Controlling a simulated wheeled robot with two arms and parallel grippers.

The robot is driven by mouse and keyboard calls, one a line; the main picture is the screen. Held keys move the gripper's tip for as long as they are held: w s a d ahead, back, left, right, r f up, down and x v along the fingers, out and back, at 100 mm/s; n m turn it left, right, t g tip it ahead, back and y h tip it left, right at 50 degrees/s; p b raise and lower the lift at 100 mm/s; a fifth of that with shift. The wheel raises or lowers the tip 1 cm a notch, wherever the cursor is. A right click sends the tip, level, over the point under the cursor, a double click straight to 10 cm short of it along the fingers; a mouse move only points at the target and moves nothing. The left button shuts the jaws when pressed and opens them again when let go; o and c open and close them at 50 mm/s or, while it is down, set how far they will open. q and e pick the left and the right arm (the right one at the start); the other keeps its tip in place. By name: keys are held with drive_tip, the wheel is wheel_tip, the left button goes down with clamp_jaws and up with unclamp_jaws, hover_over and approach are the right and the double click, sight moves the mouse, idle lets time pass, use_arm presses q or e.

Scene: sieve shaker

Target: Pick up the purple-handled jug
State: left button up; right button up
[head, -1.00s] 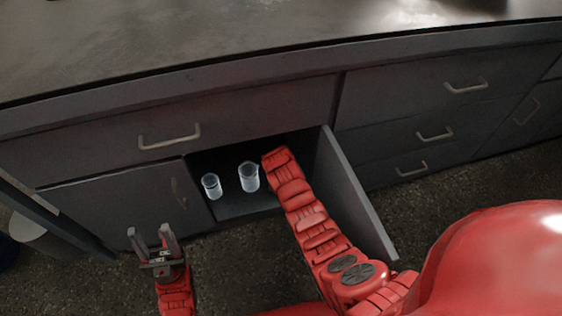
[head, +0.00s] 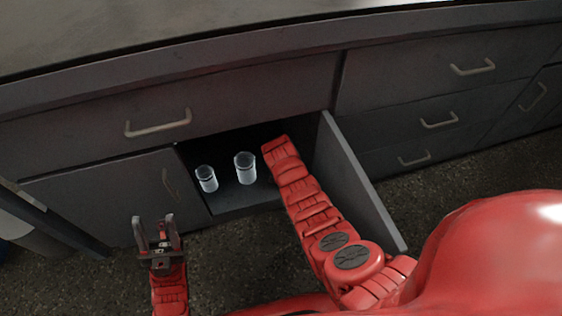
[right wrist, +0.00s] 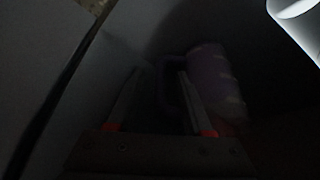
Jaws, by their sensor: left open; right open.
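The jug (right wrist: 212,80) shows dimly in the right wrist view, upright inside the dark cabinet, with its purple handle (right wrist: 163,85) toward the left. My right gripper (right wrist: 160,72) is open. Its right finger overlaps the handle loop in the picture, and the handle's outer part shows between the fingers; I cannot tell whether they touch. In the head view the jug and right gripper are hidden behind my right arm, which reaches into the cabinet. My left gripper (head: 156,220) is open and empty, in front of the closed cabinet door.
Two clear beakers stand in the open cabinet: one (head: 207,179) at left, one (head: 245,168) nearer my right arm. The open door (head: 362,185) stands just right of that arm. A pale rounded thing (right wrist: 300,15) shows at the wrist view's upper right. The countertop (head: 130,38) is above.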

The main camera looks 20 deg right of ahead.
clamp_jaws()
idle(1.4)
